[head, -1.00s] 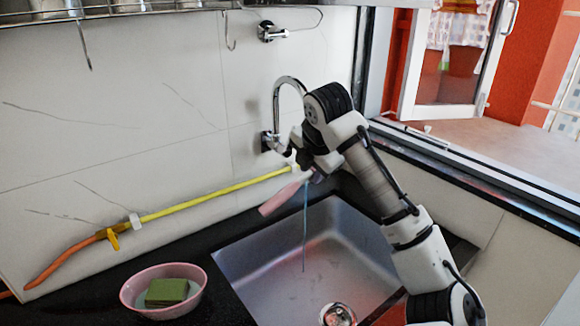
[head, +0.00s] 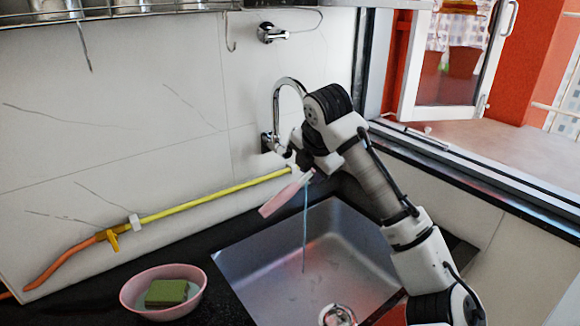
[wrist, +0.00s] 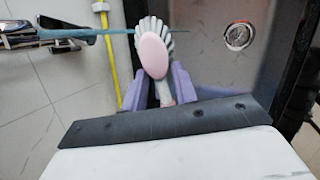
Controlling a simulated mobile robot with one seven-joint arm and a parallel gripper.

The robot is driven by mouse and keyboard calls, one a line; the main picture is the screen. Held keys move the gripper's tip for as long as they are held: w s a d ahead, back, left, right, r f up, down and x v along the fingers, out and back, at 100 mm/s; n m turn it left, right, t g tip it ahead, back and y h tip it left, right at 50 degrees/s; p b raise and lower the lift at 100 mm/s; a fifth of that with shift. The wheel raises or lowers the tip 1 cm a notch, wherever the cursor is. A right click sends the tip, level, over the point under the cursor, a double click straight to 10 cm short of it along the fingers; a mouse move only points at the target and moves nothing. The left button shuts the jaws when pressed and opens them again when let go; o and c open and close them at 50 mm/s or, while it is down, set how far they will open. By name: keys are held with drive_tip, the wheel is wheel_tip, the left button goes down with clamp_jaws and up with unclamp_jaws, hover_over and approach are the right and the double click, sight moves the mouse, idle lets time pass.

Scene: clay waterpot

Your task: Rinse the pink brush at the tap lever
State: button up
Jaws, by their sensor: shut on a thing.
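The pink brush (head: 281,199) is in my gripper (wrist: 158,86), above the sink near the tap. In the wrist view the pink oval back of the brush (wrist: 152,54) stands between the two purple fingers, with pale bristles fanned behind it. The chrome tap (head: 288,82) curves out from the wall; my arm hides part of its spout and lever. A thin blue water stream (head: 305,228) falls into the sink. In the wrist view the stream (wrist: 95,33) runs from the tap to the bristle edge and appears to meet it.
The steel sink (head: 262,254) has a round drain (head: 338,315). A pink bowl (head: 128,293) with a green sponge (head: 167,292) stands on the black counter to the left. A yellow pipe (head: 215,200) runs along the wall. The window frame (head: 470,167) lies to the right.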

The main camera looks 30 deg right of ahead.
drive_tip(key=s+a+r+p, duration=0.2)
drive_tip(key=s+r, duration=0.2)
drive_tip(key=shift+s, duration=0.3)
idle(0.4)
idle(0.6)
